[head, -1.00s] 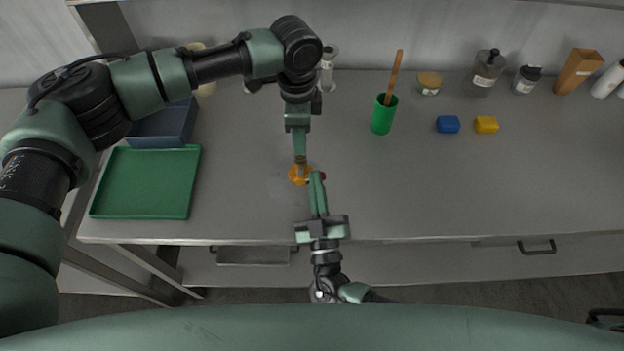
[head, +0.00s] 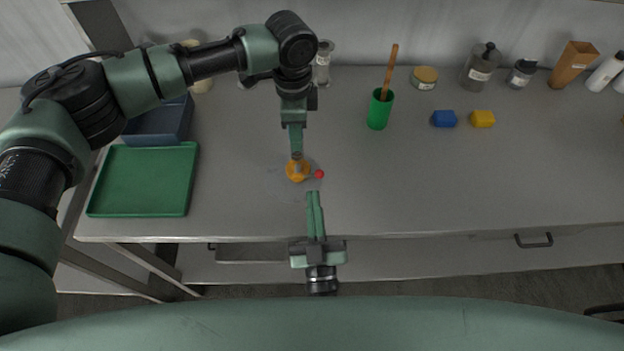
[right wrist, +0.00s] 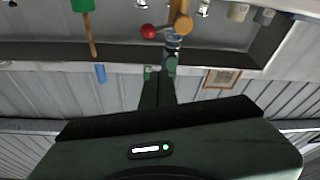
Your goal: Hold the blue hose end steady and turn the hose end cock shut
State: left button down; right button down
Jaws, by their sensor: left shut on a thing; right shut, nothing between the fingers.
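An orange cock body (head: 297,172) stands over the grey worktop, with a red knob (head: 319,174) on a short lever pointing to the right in the head view. In the right wrist view, which is upside down, the red knob (right wrist: 148,31) and orange body (right wrist: 181,24) show near the top. A blue-grey piece (right wrist: 173,41), seemingly the hose end, adjoins the body. My left gripper (head: 297,154) reaches from above and is shut on this piece, its fingers hiding part of it. My right gripper (head: 314,194) is shut and empty, just in front of the knob and apart from it.
A green tray (head: 143,181) and a dark blue bin (head: 158,123) are at the left. A green cup (head: 380,110) with a wooden stick, a blue block (head: 444,118) and a yellow block (head: 482,118) stand to the right. Bottles line the back. The front right worktop is clear.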

jog(key=shift+v, duration=1.5)
